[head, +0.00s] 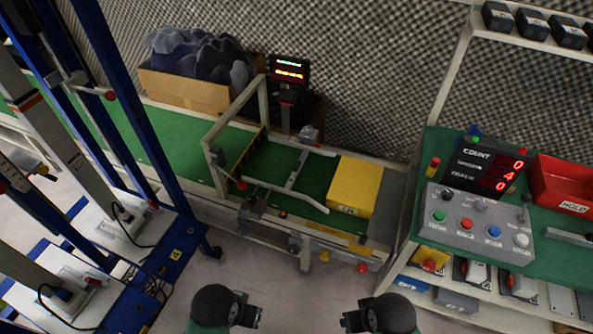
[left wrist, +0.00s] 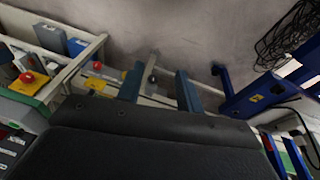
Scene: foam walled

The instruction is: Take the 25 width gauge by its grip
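I cannot make out a gauge marked 25 in either view. Grey plate-like pieces (head: 517,284), some with dark or orange parts, stand on the shelf under the right-hand bench; their markings are too small to read. My left gripper (head: 252,314) is low in the middle of the head view, over the floor. In the left wrist view its two blue-grey fingers (left wrist: 158,90) are apart with nothing between them. My right gripper (head: 350,319) is at the bottom, right of the left one, away from the benches; its finger opening is not clear.
A yellow block (head: 355,186) lies on the green conveyor bench (head: 176,147). The right bench carries a button panel (head: 477,222), a count display (head: 486,167) and a red HOLD bin (head: 566,186). Blue frames (head: 133,120) stand at left. Floor before the conveyor is clear.

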